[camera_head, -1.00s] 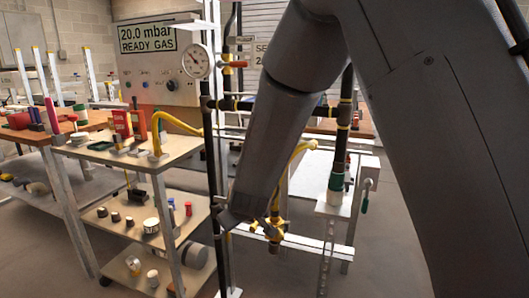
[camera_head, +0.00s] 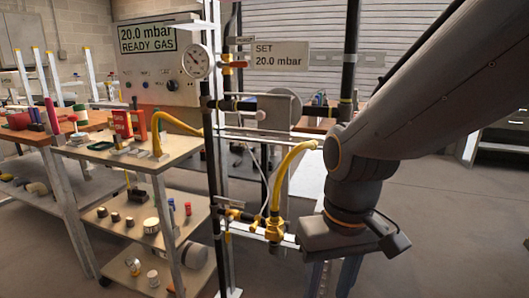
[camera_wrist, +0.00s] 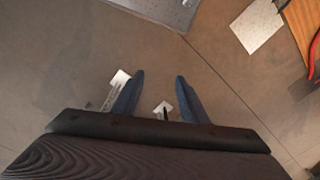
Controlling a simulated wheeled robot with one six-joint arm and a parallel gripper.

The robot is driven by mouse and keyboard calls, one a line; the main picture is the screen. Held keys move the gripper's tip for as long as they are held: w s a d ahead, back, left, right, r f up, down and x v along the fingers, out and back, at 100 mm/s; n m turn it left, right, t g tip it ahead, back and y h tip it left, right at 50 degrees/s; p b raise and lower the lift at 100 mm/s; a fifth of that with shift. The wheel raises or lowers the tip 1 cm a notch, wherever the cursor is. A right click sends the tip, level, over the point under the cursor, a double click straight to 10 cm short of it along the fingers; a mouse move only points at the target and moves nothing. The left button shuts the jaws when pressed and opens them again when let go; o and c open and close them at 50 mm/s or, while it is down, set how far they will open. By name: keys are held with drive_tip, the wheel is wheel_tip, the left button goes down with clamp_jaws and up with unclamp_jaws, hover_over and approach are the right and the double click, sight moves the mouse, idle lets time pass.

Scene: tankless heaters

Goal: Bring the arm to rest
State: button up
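My arm (camera_head: 420,105) reaches in from the upper right of the head view, its wrist low at the right of centre. My gripper (camera_wrist: 159,75) shows in the wrist view with its two blue fingers apart and only floor between them. It is open and empty, pointing down. In the head view the blue fingers show partly below the wrist, cut by the lower frame edge. The arm stands in front of the pipe frame's right side and hides part of it.
A pipe frame with a pressure gauge (camera_head: 197,61), a yellow hose (camera_head: 288,172) and a brass valve (camera_head: 275,229) stands left of my wrist. A shelf cart (camera_head: 185,147) with small parts is further left. A sign (camera_head: 281,55) hangs behind. Open floor (camera_head: 450,230) lies right.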

drive_tip(key=d+r+m+p, duration=0.2)
drive_tip(key=d+r+p, duration=0.5)
drive_tip(key=p, duration=0.8)
drive_tip(key=shift+s+d+r+m+h, duration=0.3)
drive_tip(key=shift+d+r+h, duration=0.1)
drive_tip(key=shift+d, duration=0.4)
idle(0.5)
